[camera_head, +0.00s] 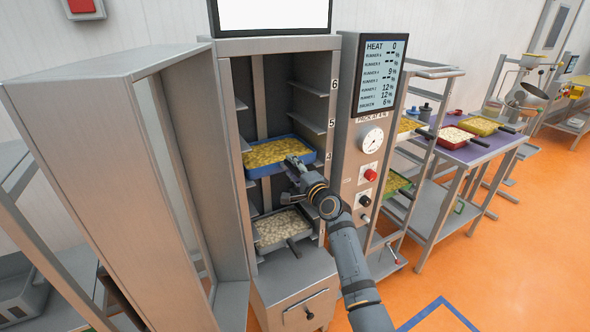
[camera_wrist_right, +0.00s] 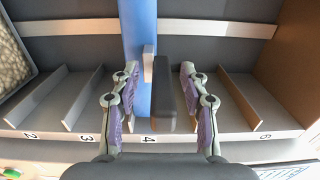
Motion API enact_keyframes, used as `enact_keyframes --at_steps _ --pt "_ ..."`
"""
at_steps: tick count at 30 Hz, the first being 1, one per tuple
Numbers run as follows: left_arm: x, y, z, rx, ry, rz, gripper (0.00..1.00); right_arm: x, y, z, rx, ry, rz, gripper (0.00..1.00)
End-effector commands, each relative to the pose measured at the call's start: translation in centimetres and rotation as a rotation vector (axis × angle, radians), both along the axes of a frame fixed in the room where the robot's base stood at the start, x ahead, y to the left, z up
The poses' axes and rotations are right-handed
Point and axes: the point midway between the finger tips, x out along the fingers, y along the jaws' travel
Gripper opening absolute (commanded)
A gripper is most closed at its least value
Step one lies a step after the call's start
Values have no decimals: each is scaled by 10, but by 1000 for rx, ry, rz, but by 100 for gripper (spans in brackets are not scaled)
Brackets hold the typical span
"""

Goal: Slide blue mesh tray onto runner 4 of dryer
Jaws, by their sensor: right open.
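The blue tray (camera_head: 267,170), filled with yellowish pieces, sits level inside the open dryer (camera_head: 234,130) beside the label 4. In the right wrist view the blue tray (camera_wrist_right: 137,50) is seen edge-on, above the runner marked 4 (camera_wrist_right: 148,138). Its dark handle (camera_wrist_right: 164,97) points out between my fingers. My right gripper (camera_head: 296,163) is at the tray's front. In the right wrist view the right gripper (camera_wrist_right: 160,70) is open, with one finger on each side of the handle and gaps visible. The tray's far end on the runner is hidden. My left gripper is not in view.
A grey tray of pale pieces (camera_head: 284,226) sits lower in the dryer. The dryer door (camera_head: 120,150) stands open at left. A control panel (camera_head: 372,130) flanks the opening at right. Further right, a purple-topped table (camera_head: 478,149) holds more trays. Upper runners look empty.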

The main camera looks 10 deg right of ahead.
Motion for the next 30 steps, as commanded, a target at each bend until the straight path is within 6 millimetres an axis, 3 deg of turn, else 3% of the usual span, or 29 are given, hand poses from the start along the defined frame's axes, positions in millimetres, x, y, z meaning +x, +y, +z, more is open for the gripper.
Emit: enact_keyframes --at_steps 5,12,18,30 --pt "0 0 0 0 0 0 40 -18 -7 0 -1 -3 -2 45" --pt "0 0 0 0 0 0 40 -72 -27 0 -1 -6 -3 45" --pt "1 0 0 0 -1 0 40 -104 -39 0 0 -6 -3 45" --pt "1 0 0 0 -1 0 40 -112 -41 1 1 -7 -2 45"
